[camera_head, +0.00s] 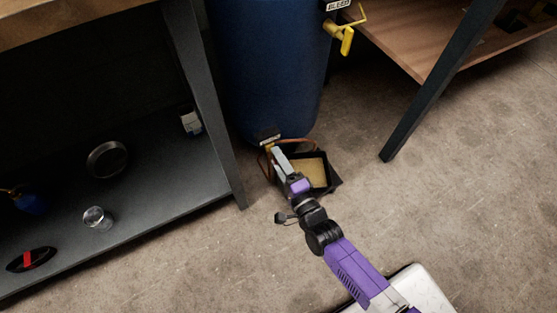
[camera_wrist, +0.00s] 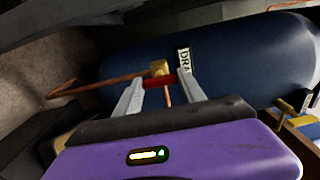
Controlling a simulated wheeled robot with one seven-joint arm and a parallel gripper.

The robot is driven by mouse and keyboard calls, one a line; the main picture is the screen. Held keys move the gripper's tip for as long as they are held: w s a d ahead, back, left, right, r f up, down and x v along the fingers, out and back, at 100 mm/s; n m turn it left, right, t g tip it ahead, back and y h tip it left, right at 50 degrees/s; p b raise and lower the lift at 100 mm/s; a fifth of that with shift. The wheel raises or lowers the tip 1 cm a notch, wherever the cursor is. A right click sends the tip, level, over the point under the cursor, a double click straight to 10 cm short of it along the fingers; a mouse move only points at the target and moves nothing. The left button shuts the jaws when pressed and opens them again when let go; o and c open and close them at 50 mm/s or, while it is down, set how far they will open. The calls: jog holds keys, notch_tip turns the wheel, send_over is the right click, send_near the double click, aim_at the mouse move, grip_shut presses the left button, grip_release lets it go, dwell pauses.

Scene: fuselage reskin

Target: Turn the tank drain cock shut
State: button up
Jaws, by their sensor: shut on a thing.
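The blue tank (camera_head: 268,70) stands between two benches. Its brass drain cock (camera_wrist: 159,67) sits at the tank's lower end beside a white label (camera_wrist: 184,58) that reads "DR" before it is cut off. A red handle (camera_wrist: 156,84) lies across between my gripper's fingers. My gripper (camera_wrist: 160,76) is shut on this handle, one finger at each end. In the head view my gripper (camera_head: 279,156) reaches the foot of the tank and hides most of the cock.
A black tray (camera_head: 334,184) with tan contents is on the floor under the cock. A copper pipe (camera_wrist: 98,84) runs out beside it. A yellow bleed valve (camera_head: 346,40) is higher on the tank. Bench legs (camera_head: 212,110) stand on both sides. Floor at right is clear.

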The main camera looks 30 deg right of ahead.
jog(key=o, duration=1.4)
jog(key=shift+c, duration=0.2)
jog(key=s+p, duration=0.2)
jog(key=s, duration=0.6)
jog(key=shift+w, duration=0.1)
